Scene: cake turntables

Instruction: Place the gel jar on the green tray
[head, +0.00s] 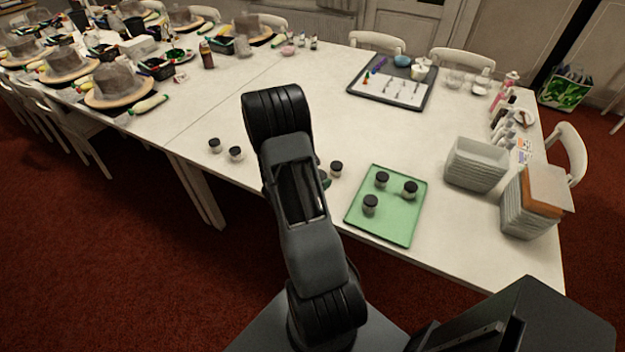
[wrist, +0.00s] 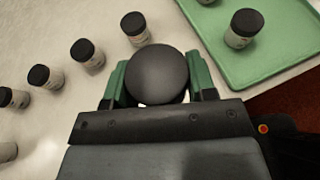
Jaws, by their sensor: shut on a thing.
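The gel jar (wrist: 157,78), with a round black lid, is between the green fingers of my gripper (wrist: 158,72) in the wrist view. The gripper is shut on it; the lid hides most of the jar's body. The green tray (head: 398,226) lies on the white table in the head view, to the right of my arm. It carries three black-lidded jars, one of them at its front left (head: 370,205). The tray (wrist: 285,50) also shows at the upper right of the wrist view, to the right of the held jar. In the head view my arm hides the held jar.
Several similar jars stand on the table; one (head: 336,168) is close left of the tray and one (head: 215,146) is left of my arm. Grey bins (head: 477,165) stand right of the tray. A dark tray (head: 392,84) lies farther back.

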